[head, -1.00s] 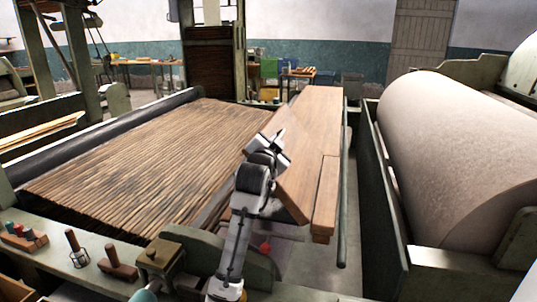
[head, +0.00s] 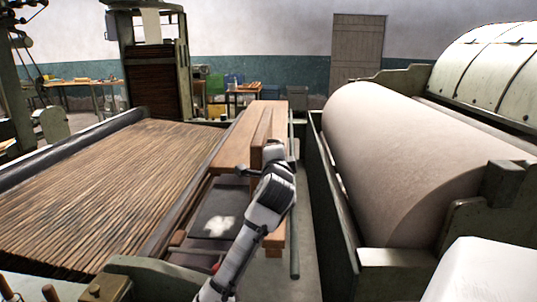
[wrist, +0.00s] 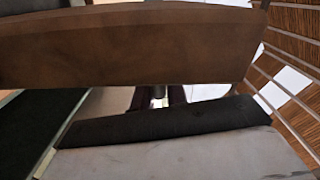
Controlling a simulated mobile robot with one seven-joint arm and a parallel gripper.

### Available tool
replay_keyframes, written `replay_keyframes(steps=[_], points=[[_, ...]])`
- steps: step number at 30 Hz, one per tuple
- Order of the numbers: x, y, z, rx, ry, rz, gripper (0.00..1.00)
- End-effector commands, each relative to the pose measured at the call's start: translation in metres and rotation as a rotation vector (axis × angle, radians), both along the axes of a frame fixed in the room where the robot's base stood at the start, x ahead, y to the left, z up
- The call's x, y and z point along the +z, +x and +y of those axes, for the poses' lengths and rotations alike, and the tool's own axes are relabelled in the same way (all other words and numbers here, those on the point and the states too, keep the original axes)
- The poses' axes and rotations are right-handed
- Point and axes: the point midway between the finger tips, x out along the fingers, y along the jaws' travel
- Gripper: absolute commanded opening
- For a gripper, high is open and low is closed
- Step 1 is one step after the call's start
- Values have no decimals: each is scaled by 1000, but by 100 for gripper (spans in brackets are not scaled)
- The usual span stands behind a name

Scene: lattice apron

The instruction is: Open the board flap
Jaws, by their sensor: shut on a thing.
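The board flap (head: 261,132) is a brown wooden panel on the long wooden bench between the slatted bed and the big roller. It stands steeply, seen almost edge-on, beside the opening. My gripper (head: 272,153) is at the flap's near end, shut on it; my wrist hides the fingertips and the exact contact. Left of my arm the opening shows a dark panel (head: 208,208) with a white patch. In the wrist view the flap (wrist: 120,48) spans the upper part as a broad brown board. Where the fingers meet it is unclear there.
The slatted bed (head: 110,190) fills the left. A large pale roller (head: 410,165) in a green frame (head: 335,185) stands to the right, with a narrow floor gap beside the bench. A grey rail (head: 294,220) runs along the bench's right side.

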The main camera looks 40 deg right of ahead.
Motion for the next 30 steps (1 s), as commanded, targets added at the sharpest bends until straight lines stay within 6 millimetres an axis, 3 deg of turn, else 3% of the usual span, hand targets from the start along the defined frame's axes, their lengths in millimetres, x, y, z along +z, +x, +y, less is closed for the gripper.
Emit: replay_keyframes(steps=[15,16,20,30], points=[[-5,-4,-4,-2,15,-8,0],[-5,-4,-4,-1,16,-8,17],[-4,-4,-3,-1,15,-8,34],[-3,-5,-1,1,13,-12,34]])
